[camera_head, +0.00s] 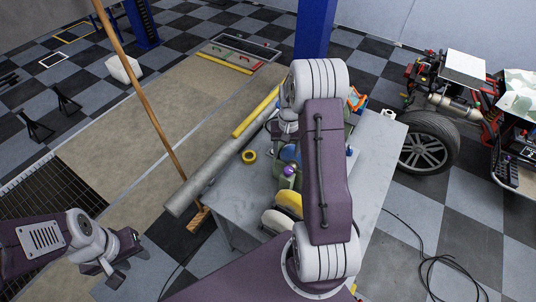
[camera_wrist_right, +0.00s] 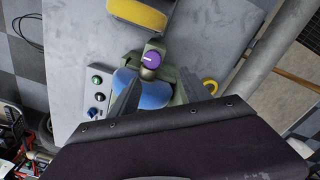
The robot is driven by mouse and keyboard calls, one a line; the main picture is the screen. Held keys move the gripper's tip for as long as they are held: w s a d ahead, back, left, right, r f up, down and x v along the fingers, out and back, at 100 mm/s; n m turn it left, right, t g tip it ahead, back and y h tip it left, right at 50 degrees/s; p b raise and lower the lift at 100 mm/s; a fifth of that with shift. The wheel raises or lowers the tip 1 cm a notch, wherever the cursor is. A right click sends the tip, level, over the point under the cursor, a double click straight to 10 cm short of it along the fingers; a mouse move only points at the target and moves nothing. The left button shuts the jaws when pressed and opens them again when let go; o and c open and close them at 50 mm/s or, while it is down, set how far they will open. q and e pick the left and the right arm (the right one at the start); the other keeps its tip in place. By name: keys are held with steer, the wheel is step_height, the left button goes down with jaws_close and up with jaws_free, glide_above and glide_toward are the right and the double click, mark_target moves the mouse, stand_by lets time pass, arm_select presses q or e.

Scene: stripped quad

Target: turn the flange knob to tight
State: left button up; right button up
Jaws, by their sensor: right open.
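The flange knob (camera_wrist_right: 151,59) is a purple round knob with a white line on its face, on a green fitting. It also shows in the head view (camera_head: 289,169), on the grey bench left of my right arm. My right gripper (camera_wrist_right: 155,84) is open. Its two fingers stand apart either side of the view's middle, over the green fitting and a blue rounded part (camera_wrist_right: 150,93), with the knob just beyond; I see no contact.
Bare bench top lies right of my arm.

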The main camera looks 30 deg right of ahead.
mark_target(289, 169)
steer(key=s+f, duration=0.1)
steer(key=s+d+f+p, duration=0.1)
steer(key=s, duration=0.1)
steer(key=shift+f, duration=0.25)
steer(key=f, duration=0.2)
steer(key=w+f+p, duration=0.1)
steer(key=f, duration=0.1)
steer(key=w+f+p, duration=0.1)
steer(key=f, duration=0.1)
steer(key=shift+a, duration=0.25)
steer(key=shift+s+d+f, duration=0.1)
steer(key=shift+s+f, duration=0.05)
steer(key=shift+s+d, duration=0.1)
steer(key=shift+s, duration=0.25)
steer(key=c, duration=0.3)
arm_select(q)
steer(key=r, duration=0.1)
steer(key=s+r, duration=0.2)
steer(key=shift+d+r, duration=0.25)
steer(key=shift+d, duration=0.15)
arm_select(e)
steer(key=shift+w, duration=0.1)
jaws_close()
